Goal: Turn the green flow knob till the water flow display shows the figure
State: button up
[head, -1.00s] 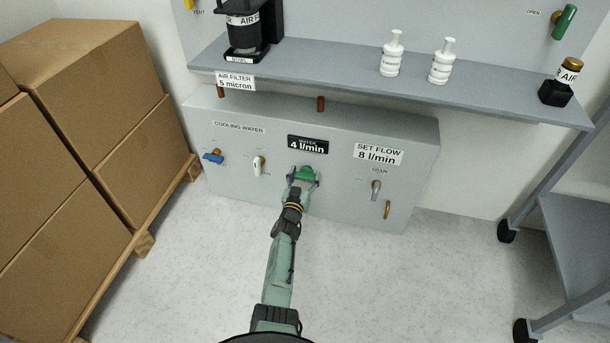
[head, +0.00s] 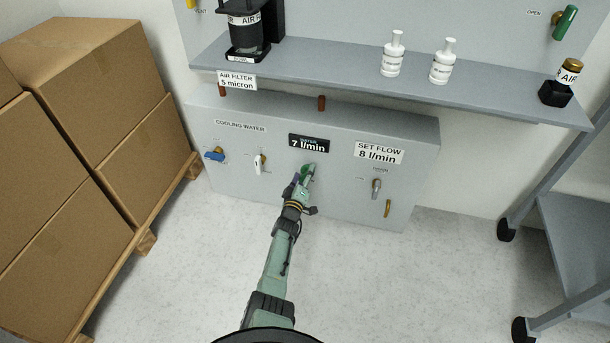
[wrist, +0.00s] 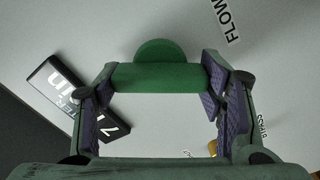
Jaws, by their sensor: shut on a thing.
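The green flow knob (wrist: 155,77) sits between my gripper's two fingers (wrist: 160,90) in the wrist view, with a pad at each end of its bar. In the head view my gripper (head: 302,183) is at the panel, over the knob (head: 310,169), and is shut on it. The black water display (head: 309,143) just above reads 7 l/min. It shows tilted and partly behind a finger in the wrist view (wrist: 62,85). The white set flow label (head: 378,152) to its right reads 8 l/min.
The grey panel (head: 335,200) also carries a blue handle (head: 214,155), a white handle (head: 260,163), a grey drain handle (head: 376,187) and a brass part (head: 388,208). A shelf (head: 340,75) overhangs it. Boxes (head: 60,180) stand left, a cart (head: 575,220) right.

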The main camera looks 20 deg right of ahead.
aim_at(308, 148)
jog(key=shift+w+r+n, duration=0.1)
jog(key=shift+n, duration=1)
jog(key=o, duration=1.2)
jog(key=shift+c, duration=0.2)
notch_tip(308, 148, up, 10)
jog(key=shift+r, duration=0.25)
jog(key=shift+d+f, duration=0.2)
